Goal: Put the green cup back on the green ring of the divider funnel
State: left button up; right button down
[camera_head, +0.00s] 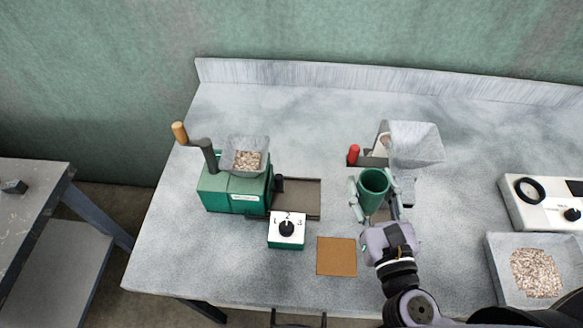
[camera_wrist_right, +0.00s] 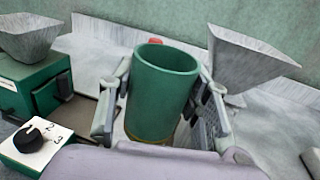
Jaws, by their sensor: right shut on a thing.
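My right gripper (camera_head: 374,193) is shut on the green cup (camera_head: 373,186), with one finger on each side. The cup is upright with its open mouth up, and its visible inside looks empty. In the right wrist view the cup (camera_wrist_right: 162,92) stands between the finger pads, with a yellowish edge at its base. The divider funnel, a grey square hopper (camera_head: 416,144), stands just behind and right of the cup, and also shows in the wrist view (camera_wrist_right: 245,58). I cannot make out a green ring. My left gripper is not in view.
A green mill (camera_head: 232,195) with a crank and a grain-filled hopper stands left. A dial box (camera_head: 287,230) and brown mat (camera_head: 336,256) lie in front. A red knob (camera_head: 353,154) is close behind the cup. A grain tray (camera_head: 494,270) and white meter box (camera_head: 545,205) stand right.

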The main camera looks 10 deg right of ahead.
jog(key=shift+a+f+b, duration=0.1)
jog(key=shift+f+b, duration=0.2)
jog(key=shift+f, duration=0.4)
jog(key=f+b, duration=0.2)
jog(key=a+f+b, duration=0.1)
jog(key=f+b, duration=0.1)
jog(key=f, duration=0.1)
jog(key=a+f+b, duration=0.1)
jog(key=f+b, duration=0.1)
jog(key=shift+s+a+f+b, duration=0.15)
jog(key=shift+a+f+b, duration=0.1)
jog(key=shift+f+b, duration=0.05)
jog(key=w+p, duration=0.5)
jog(key=w, duration=1.2)
jog(key=shift+w+d, duration=0.15)
jog(key=shift+w, duration=0.35)
jog(key=shift+f+b, duration=0.85)
jog(key=shift+f, duration=0.95)
jog(key=shift+f, duration=0.15)
jog(key=c, duration=0.9)
grip_release()
